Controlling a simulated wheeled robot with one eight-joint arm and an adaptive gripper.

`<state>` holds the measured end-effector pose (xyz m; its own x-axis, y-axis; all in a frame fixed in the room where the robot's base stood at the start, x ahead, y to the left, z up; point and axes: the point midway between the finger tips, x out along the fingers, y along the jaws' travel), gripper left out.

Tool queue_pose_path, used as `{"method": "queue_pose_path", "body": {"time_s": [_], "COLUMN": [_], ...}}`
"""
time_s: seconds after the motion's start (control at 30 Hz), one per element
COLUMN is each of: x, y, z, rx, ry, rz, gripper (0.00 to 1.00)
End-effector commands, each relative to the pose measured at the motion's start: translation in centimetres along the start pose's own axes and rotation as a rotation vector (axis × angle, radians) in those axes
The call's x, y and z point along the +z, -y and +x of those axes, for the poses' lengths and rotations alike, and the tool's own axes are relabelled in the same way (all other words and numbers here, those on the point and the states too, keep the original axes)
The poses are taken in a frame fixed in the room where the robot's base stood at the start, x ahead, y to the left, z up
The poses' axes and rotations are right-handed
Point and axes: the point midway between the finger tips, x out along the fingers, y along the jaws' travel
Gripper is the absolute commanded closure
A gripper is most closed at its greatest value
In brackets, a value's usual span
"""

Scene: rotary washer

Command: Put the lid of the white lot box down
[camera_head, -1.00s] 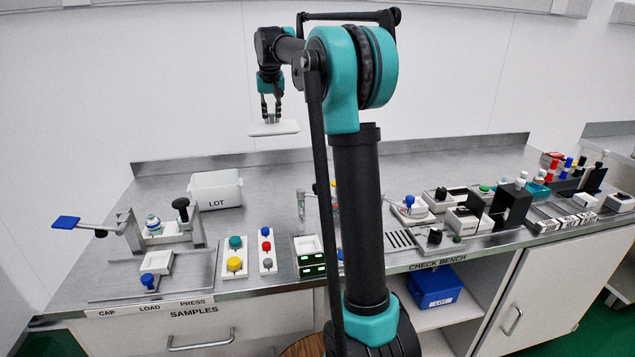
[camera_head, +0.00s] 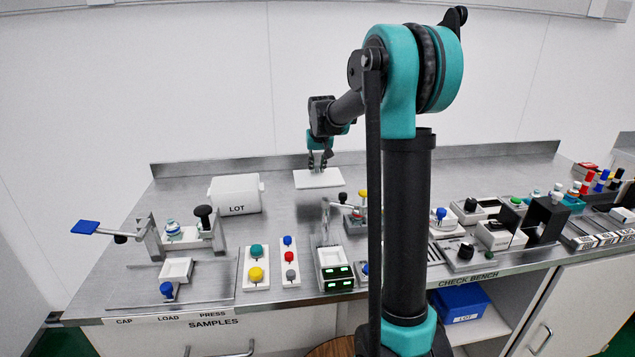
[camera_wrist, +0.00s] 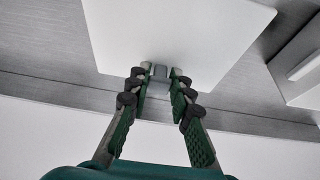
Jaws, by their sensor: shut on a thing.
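The white lid (camera_head: 319,179) is a flat plate held level at or just above the steel bench, towards its back edge; I cannot tell if it touches. My gripper (camera_head: 318,166) is above the lid, shut on its small grey knob. In the wrist view the fingers (camera_wrist: 158,76) close on the knob from both sides, and the lid (camera_wrist: 170,35) spreads out beyond them. The white lot box (camera_head: 235,195), marked LOT, stands on the bench to the left of the lid. Its inside is not clearly seen.
Bare steel bench (camera_head: 282,208) lies between the box and the lid. A clamp device (camera_head: 350,212) stands in front of the lid, and button panels (camera_head: 256,267) are nearer the front edge. The back upstand (camera_head: 230,164) runs behind.

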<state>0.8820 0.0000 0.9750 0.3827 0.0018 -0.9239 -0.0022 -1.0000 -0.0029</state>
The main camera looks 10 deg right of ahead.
Motion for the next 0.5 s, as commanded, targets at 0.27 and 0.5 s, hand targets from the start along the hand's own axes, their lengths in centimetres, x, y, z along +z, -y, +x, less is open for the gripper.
{"method": "queue_pose_path", "body": {"time_s": [0.27, 0.5], "x": [0.9, 2.0], "y": [0.0, 0.0], "z": [2.3, 5.0], "rx": [0.000, 0.000], "ry": [0.000, 0.000], "rz": [0.000, 0.000], "gripper": [1.00, 1.00]}}
